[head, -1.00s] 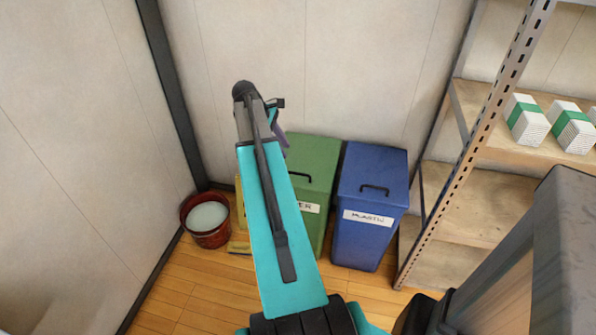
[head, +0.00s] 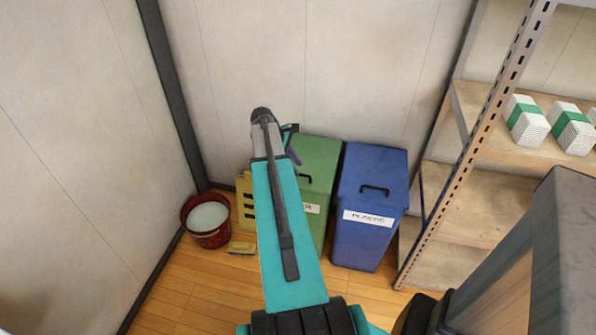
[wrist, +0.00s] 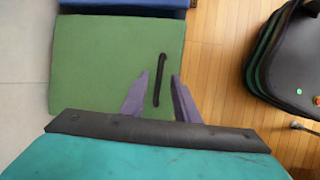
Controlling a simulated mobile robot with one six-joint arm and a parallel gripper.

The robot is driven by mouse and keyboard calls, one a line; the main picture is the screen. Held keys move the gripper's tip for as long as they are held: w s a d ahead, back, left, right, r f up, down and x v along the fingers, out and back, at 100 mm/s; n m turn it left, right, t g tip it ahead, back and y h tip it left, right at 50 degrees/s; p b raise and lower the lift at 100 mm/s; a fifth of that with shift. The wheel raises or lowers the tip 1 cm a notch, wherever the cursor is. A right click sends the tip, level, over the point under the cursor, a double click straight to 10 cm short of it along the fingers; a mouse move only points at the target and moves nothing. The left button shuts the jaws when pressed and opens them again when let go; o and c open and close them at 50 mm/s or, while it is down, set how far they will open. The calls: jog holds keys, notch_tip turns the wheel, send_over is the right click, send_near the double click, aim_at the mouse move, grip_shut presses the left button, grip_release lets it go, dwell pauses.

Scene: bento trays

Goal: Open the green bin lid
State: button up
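The green bin (head: 321,170) stands against the back wall with its lid shut, partly hidden by my arm in the head view. In the wrist view the green lid (wrist: 105,65) fills the left and middle, with its black handle (wrist: 160,78) across the right part. My gripper (wrist: 160,76) is open, its two purple fingers apart. The near end of the handle appears between the fingers; I cannot tell how far above the lid they are. In the head view the gripper is mostly hidden behind the arm's end.
A blue bin (head: 372,195) labelled for plastic stands close on the right of the green one. A red bucket (head: 208,220), a yellow object (head: 246,205) and a sponge-like block (head: 241,248) are at left. A metal shelf (head: 484,200) stands at right.

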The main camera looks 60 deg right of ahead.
aim_at(299, 182)
jog(key=shift+x, duration=1.7)
